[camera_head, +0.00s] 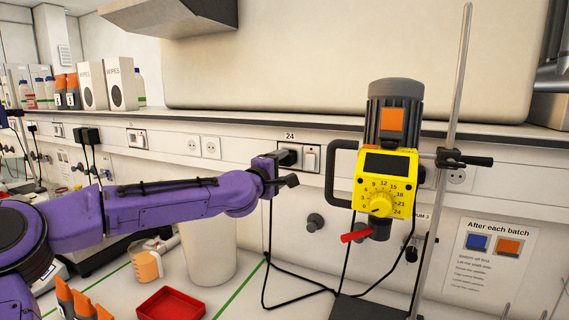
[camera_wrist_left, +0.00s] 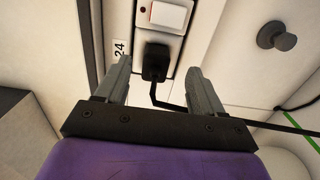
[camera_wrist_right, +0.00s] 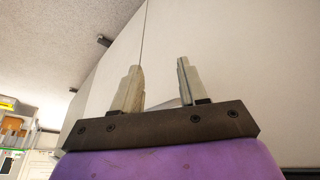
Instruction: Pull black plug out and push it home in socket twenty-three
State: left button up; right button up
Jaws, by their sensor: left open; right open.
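The black plug (camera_wrist_left: 155,62) sits in the socket beside the label 24 (camera_head: 290,136), with its black cord leading off to one side. My left gripper (camera_wrist_left: 160,69) is open, its two fingers on either side of the plug and apart from it. In the head view my left gripper (camera_head: 289,168) is at the wall strip and largely hides the plug. A white double socket (camera_head: 201,147) is empty to the left; no number shows on it, so I cannot tell which is socket twenty-three. My right gripper (camera_wrist_right: 157,85) is open and empty, facing a pale surface.
A yellow stirrer (camera_head: 386,185) on a metal stand rod (camera_head: 455,130) stands right of the left gripper. Black cords hang below.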

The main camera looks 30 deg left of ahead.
aim_at(283, 161)
pick_arm(q)
jog(key=shift+w+a+r+y, duration=0.25)
jog(key=shift+a+r+y, duration=0.05)
jog(key=shift+a+r, duration=0.2)
jog(key=w, duration=0.2)
jog(key=w+a+p, duration=0.1)
jog(key=w, duration=0.1)
jog(key=w+f, duration=0.1)
jog(key=w, duration=0.1)
jog(key=shift+a, duration=0.35)
jog(key=shift+w+d, duration=0.2)
jog(key=shift+s+d+r, duration=0.2)
jog(key=shift+s+r, duration=0.05)
jog(key=shift+a+f, duration=0.1)
jog(key=shift+a, duration=0.1)
jog(key=shift+c, duration=0.9)
jog(key=shift+w, duration=0.1)
jog(key=c, duration=1)
jog(key=shift+c, duration=0.2)
pick_arm(e)
jog(key=shift+s+r, duration=0.35)
jog(key=shift+r, duration=0.4)
